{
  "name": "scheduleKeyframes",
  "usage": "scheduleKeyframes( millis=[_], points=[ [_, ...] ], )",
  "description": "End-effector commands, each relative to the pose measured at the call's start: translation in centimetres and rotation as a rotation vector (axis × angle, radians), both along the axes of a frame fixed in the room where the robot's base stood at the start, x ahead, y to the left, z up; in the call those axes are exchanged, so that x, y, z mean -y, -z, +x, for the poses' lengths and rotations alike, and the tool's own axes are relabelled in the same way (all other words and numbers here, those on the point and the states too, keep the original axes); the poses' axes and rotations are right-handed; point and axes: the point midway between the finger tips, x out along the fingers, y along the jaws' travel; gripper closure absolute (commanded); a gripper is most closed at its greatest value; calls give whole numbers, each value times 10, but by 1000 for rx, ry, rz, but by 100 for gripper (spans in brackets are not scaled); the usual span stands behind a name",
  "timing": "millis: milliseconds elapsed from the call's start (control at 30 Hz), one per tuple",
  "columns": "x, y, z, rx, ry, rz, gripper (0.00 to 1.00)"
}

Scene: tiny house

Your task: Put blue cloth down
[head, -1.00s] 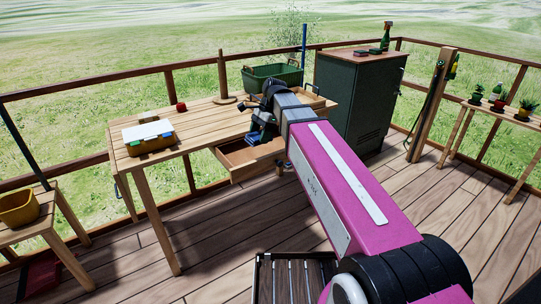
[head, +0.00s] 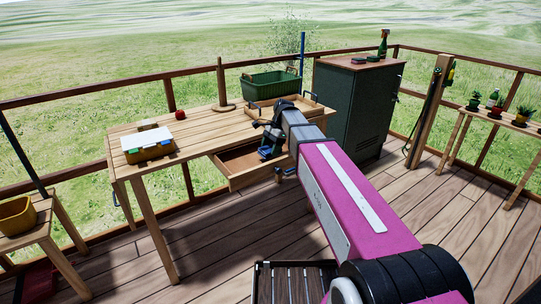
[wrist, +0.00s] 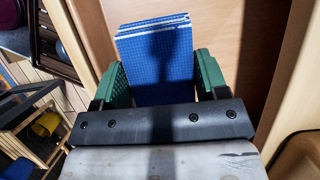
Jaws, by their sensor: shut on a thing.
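My gripper (head: 270,150) is at the open wooden drawer (head: 240,178) under the table, seen in the head view. In the wrist view, the green fingers of my gripper (wrist: 160,76) are shut on the blue cloth (wrist: 155,45). The cloth is a folded, checked rectangle with white stripes at its far edge. Behind it shows the drawer's brown bottom (wrist: 228,45). I cannot tell whether the cloth touches the bottom. In the head view my arm and gripper hide most of the cloth.
The wooden table (head: 200,130) bears a box with coloured tabs (head: 150,150), a red apple-like thing (head: 180,114), a green basket (head: 270,85) and a wooden tray (head: 312,108). A dark green cabinet (head: 352,110) stands right of the table.

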Motion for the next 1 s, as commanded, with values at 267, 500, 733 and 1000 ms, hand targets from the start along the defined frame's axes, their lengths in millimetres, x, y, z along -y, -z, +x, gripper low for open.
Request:
scheduleKeyframes(
  millis=[267, 500, 733, 1000],
  points=[
    [0, 32, 0, 0, -1, 0, 63],
    [0, 33, 0, 0, -1, 0, 63],
    [0, 38, 0, 0, 0, 0, 63],
    [0, 41, -1, 1, 0, -2, 7]
  ],
)
